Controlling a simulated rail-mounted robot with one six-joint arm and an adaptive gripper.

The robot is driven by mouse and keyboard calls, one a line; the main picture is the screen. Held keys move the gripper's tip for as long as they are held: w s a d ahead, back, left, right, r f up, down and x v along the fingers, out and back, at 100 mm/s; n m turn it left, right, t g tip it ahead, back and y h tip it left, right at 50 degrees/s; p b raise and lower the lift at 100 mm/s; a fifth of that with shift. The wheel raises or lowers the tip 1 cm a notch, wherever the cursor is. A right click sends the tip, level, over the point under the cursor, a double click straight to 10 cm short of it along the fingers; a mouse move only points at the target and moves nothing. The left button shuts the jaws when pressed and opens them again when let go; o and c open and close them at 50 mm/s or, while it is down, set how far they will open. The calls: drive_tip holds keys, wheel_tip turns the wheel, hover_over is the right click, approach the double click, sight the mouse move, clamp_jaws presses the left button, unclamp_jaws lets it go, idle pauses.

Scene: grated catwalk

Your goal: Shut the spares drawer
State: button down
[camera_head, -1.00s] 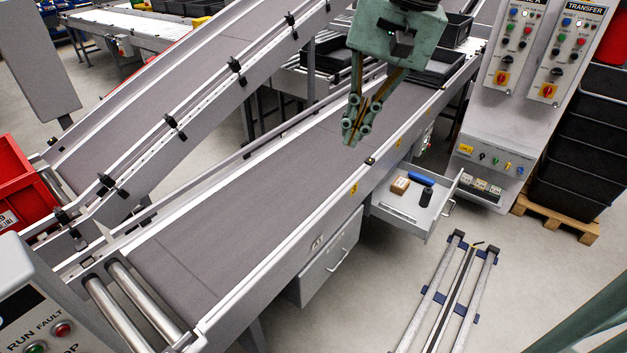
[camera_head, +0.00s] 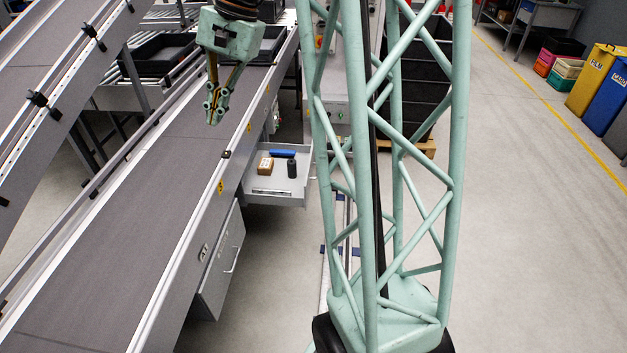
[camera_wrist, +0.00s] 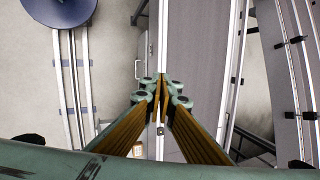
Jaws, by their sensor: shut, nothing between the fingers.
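The open drawer (camera_head: 275,200) juts out to the right from under the conveyor's side in the head view. Its name is not readable. In it lie a small brown box (camera_head: 265,165), a blue item (camera_head: 282,153) and a dark cylinder (camera_head: 292,168). In the wrist view my gripper's fingertips (camera_wrist: 161,95) meet over the conveyor's edge.
A closed cabinet front (camera_head: 222,262) with a handle sits under the nearer part of the conveyor (camera_head: 130,220). Floor rails (camera_wrist: 70,90) run beside the conveyor. Black trays (camera_head: 160,55) stand at the back. Open floor (camera_head: 530,220) lies to the right.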

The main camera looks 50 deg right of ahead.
drive_tip(key=w+d+f+m+t+y+p, duration=0.15)
drive_tip(key=d+f+m, duration=0.25)
drive_tip(key=d+f, duration=0.8)
drive_tip(key=w+d+f+m+t, duration=0.1)
drive_tip(key=w+d+f+m, duration=0.25)
drive_tip(key=d+f, duration=0.8)
drive_tip(key=s+d+f+m+t+p, duration=0.1)
drive_tip(key=s+d+f+m, duration=0.3)
drive_tip(key=d+f, duration=0.8)
drive_tip(key=s+d+f+m+t+p, duration=0.1)
drive_tip(key=s+d+f+m+t, duration=0.1)
drive_tip(key=s+d+f+m, duration=0.3)
drive_tip(key=s+d+f, duration=0.4)
drive_tip(key=d+f, duration=0.3)
drive_tip(key=shift+s+d, duration=0.2)
drive_tip(key=shift+d, duration=0.15)
drive_tip(key=shift+m+h, duration=0.25)
